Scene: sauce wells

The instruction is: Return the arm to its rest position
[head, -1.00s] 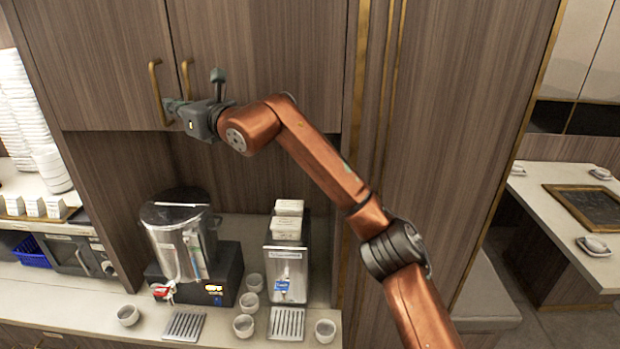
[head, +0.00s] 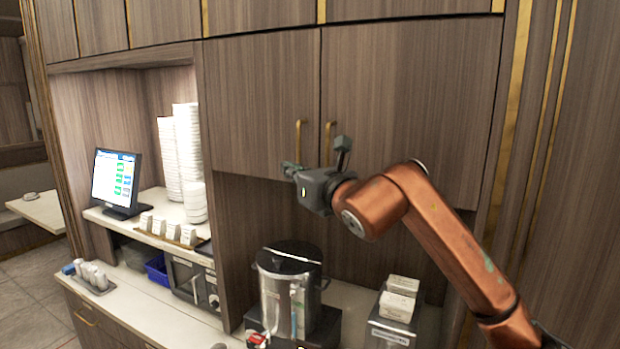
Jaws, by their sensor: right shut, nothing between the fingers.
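My right arm (head: 450,240) is copper-coloured and reaches in from the lower right, raised in front of the wall cabinet. Its grey gripper (head: 292,169) points left, and its fingers are shut and empty. The fingertips show just below the left brass handle (head: 298,142) of the cabinet doors; I cannot tell how far apart they are in depth. The right brass handle (head: 329,140) shows just above the gripper body. The left door (head: 262,100) and right door (head: 415,90) look closed. My left gripper is not in view.
Below the arm stand a metal dispenser (head: 289,290) and a second machine with white boxes (head: 398,297). To the left are stacked white bowls (head: 190,165), a lit screen (head: 115,180), a blue basket (head: 157,268) and a cup tray (head: 92,279). Open floor lies far left.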

